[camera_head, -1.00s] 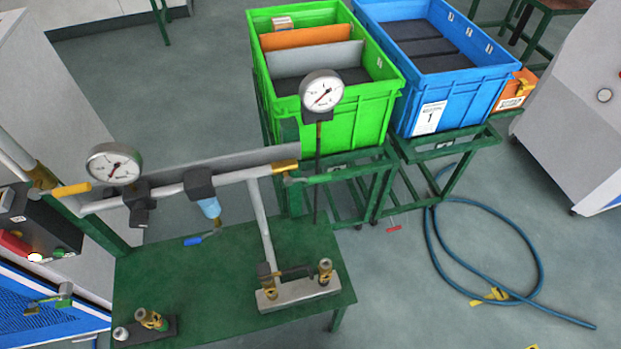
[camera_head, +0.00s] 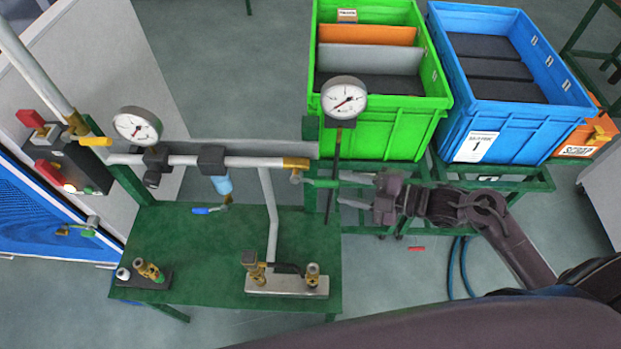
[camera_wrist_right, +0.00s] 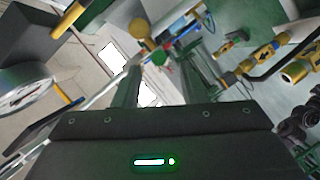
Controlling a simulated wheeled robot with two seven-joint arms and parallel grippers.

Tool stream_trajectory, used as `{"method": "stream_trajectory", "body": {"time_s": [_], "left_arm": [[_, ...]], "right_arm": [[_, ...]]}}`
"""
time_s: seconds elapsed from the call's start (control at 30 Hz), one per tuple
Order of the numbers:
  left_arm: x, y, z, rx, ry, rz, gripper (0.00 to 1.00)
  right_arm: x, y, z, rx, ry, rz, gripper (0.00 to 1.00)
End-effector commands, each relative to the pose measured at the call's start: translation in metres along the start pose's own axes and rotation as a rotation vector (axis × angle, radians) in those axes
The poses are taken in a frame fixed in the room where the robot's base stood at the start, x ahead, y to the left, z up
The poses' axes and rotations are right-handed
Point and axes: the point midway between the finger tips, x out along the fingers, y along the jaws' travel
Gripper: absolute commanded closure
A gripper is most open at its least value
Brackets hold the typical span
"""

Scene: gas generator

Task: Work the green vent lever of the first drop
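The green vent lever (camera_head: 322,183) sits at the brass right end (camera_head: 296,163) of the horizontal pipe, pointing right. My right gripper (camera_head: 342,189) comes in from the right. Its two fingers are apart, and the lever's free end is at or just short of the gap between the fingertips. I cannot tell whether they touch it. In the right wrist view the gripper (camera_wrist_right: 160,72) is also open, with fittings beyond the fingers. My left gripper is not in view.
A pressure gauge (camera_head: 344,98) on a thin post stands just above the lever. The green crate (camera_head: 385,135) and blue crate (camera_head: 520,135) stand behind my right arm. Below is a green table (camera_head: 200,270) with a valve block (camera_head: 287,285).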

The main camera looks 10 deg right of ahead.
Motion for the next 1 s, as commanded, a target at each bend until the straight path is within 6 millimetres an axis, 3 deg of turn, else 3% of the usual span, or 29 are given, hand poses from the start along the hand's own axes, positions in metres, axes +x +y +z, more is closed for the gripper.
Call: {"method": "stream_trajectory", "body": {"time_s": [0.2,0.5,0.87,1.0], "left_arm": [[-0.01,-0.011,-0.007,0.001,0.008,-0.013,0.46],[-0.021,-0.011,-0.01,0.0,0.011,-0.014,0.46],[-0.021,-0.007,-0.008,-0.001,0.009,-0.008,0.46],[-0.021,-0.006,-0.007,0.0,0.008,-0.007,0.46]], "right_arm": [[0.028,0.004,-0.002,0.0,0.004,0.003,0.62],[0.069,0.002,-0.001,0.002,0.0,0.002,0.62],[0.076,0.0,0.0,0.0,-0.001,0.0,0.62],[0.076,0.0,0.0,0.0,-0.001,0.0,0.79]]}}
